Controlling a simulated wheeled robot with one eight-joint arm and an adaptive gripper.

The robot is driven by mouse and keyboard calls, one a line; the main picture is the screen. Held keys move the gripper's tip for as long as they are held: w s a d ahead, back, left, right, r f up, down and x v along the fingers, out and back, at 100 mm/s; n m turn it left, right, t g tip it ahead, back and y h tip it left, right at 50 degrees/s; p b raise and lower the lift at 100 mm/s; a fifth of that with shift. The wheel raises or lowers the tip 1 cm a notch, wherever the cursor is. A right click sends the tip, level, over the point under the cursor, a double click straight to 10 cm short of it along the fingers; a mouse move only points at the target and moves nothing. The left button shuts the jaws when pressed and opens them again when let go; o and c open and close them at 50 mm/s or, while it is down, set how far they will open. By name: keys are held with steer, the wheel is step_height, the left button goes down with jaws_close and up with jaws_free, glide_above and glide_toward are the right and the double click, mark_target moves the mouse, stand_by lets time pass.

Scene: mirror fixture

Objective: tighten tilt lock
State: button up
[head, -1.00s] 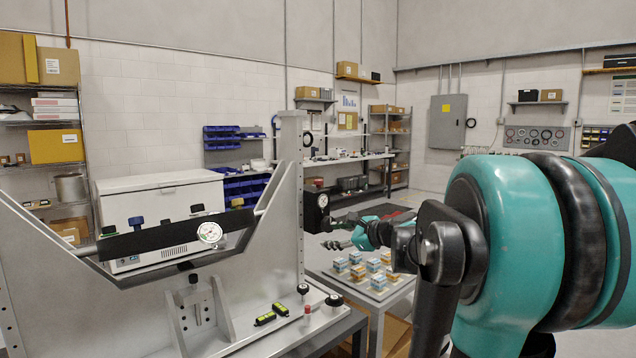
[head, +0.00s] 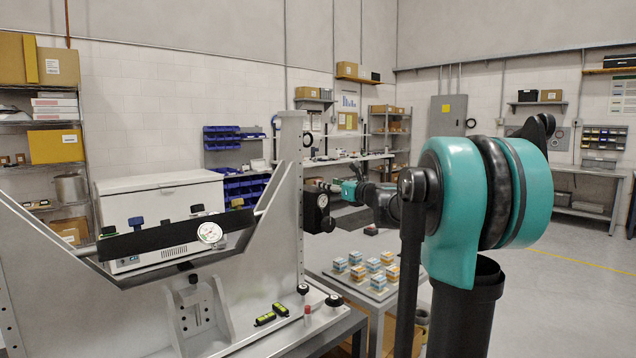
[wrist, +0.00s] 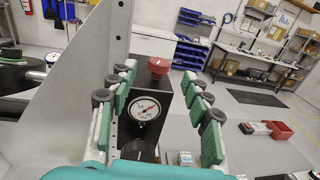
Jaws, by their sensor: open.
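My gripper (head: 332,187) is open and empty at the right upright of the grey mirror fixture (head: 291,190). In the wrist view its green-padded fingers (wrist: 160,82) stand on either side of a black block (wrist: 166,94). The block has a round white gauge (wrist: 145,109) on its face, a red knob (wrist: 158,65) on top and a black knob (wrist: 138,149) low down. The black block (head: 316,212) also shows at the upright in the head view. I see no clear contact between fingers and block. I cannot tell which knob is the tilt lock.
A black bar (head: 150,240) with several knobs and a dial (head: 209,232) spans the fixture. A side table (head: 385,298) holds several small boxes. The floor at right is clear.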

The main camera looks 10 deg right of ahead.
steer(key=x, duration=0.7)
steer(key=shift+w+a, duration=0.15)
jaws_close()
steer(key=shift+m+h, duration=0.3)
steer(key=shift+h, duration=0.2)
steer(key=m+t+h, duration=0.1)
steer(key=m+h, duration=0.1)
steer(key=h, duration=0.1)
steer(key=shift+a+m+t+h, duration=0.1)
steer(key=shift+m+t+h, duration=0.2)
steer(key=shift+t+h, duration=0.1)
steer(key=m+h, duration=0.1)
steer(key=h, duration=0.1)
steer(key=m+h, duration=0.2)
steer(key=h, duration=0.1)
steer(key=shift+m+h, duration=0.3)
steer(key=m+g+h, duration=0.1)
steer(key=m+h, duration=0.2)
steer(key=h, duration=0.2)
steer(key=m+g+h, duration=0.1)
steer(key=m+h, duration=0.1)
steer(key=h, duration=0.1)
steer(key=shift+d+m+g, duration=0.25)
steer(key=shift+m+g, duration=0.05)
